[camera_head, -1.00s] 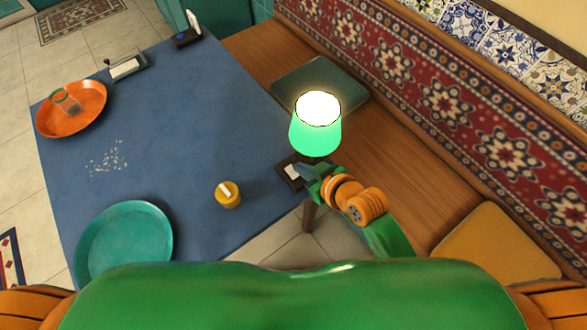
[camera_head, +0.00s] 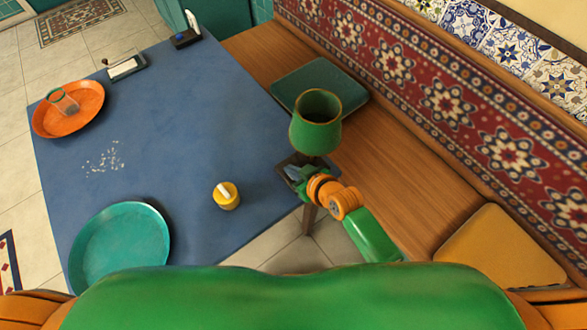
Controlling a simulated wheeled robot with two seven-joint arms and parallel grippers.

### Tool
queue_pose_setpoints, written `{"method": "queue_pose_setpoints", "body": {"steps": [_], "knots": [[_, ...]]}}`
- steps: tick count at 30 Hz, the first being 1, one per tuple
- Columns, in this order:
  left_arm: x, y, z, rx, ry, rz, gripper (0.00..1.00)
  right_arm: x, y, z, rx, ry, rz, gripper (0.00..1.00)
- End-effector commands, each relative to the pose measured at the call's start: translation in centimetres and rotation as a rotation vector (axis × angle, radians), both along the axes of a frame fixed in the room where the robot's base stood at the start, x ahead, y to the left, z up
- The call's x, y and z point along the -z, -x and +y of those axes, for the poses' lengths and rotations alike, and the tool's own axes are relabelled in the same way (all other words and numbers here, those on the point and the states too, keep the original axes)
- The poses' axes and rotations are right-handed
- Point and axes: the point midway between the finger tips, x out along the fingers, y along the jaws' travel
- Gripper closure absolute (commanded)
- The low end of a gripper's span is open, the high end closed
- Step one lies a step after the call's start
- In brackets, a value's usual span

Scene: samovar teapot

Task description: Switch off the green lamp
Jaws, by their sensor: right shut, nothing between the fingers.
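The green lamp (camera_head: 315,133) stands at the right corner of the blue table, and its shade is dark, with no glow. Its dark square base (camera_head: 288,161) shows partly below the shade. My right gripper (camera_head: 291,171) is at the front of that base, low beside the lamp, shut with nothing held. The gripper hides part of the base, and I cannot tell whether its fingertips touch it. My left gripper is not in view.
The blue table (camera_head: 180,120) holds an orange tray (camera_head: 88,96) with a glass, a teal tray (camera_head: 120,250), a yellow round pot (camera_head: 226,196) and white crumbs (camera_head: 104,158). A wooden bench (camera_head: 400,165) runs along the right. The table's middle is clear.

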Motion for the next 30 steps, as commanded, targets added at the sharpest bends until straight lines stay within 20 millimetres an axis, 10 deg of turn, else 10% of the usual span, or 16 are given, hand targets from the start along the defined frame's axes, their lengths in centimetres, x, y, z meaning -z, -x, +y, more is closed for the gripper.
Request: {"method": "queue_pose_setpoints", "body": {"steps": [30], "knots": [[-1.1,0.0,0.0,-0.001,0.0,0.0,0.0,-2.5,0.6,-0.4,0.0,0.001,0.001,1.0]]}}
